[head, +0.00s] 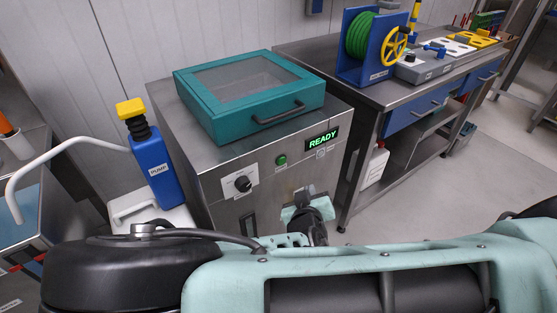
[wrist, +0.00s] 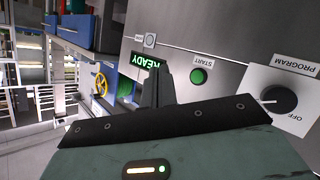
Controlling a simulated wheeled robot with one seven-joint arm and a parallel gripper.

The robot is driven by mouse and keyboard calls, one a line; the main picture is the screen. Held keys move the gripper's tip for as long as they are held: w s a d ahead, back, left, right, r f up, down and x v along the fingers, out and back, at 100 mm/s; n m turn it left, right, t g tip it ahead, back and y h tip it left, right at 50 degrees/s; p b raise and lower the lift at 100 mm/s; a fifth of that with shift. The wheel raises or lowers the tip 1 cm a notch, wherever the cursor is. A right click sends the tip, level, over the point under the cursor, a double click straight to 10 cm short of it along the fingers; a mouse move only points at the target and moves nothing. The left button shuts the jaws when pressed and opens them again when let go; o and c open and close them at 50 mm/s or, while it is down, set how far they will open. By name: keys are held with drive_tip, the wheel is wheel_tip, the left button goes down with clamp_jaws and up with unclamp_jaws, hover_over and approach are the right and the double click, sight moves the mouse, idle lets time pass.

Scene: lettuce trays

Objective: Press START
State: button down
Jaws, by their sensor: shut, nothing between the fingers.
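The green START button (head: 281,160) is on the front panel of a steel machine (head: 212,172). It is left of the lit green READY display (head: 322,140). In the wrist view the round START button (wrist: 198,76) shows clearly, with its label beside it. My gripper (head: 305,195) is in front of the panel, below and right of the button in the head view. In the wrist view its shut, empty fingers (wrist: 155,75) overlap the edge of the READY display (wrist: 146,61) and stand beside the button. I see no contact with the button.
A black PROGRAM knob (head: 242,184) is left of the button. The machine's teal lid (head: 250,85) is closed. A blue pump bottle (head: 155,165) stands at the left. A workbench (head: 365,92) with a green hose reel (head: 362,36) is at the right.

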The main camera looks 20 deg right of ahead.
sight(282, 161)
drive_tip(key=shift+w+r, duration=0.2)
drive_tip(key=shift+w, duration=0.1)
drive_tip(key=w+a+b, duration=0.1)
drive_tip(key=w+a, duration=0.1)
drive_tip(key=w, duration=0.6)
drive_tip(key=shift+a, duration=0.4)
drive_tip(key=shift+w, duration=0.1)
idle(1.8)
drive_tip(key=shift+w+a+b, duration=0.1)
drive_tip(key=shift+w+b, duration=0.2)
drive_tip(key=shift+w, duration=0.05)
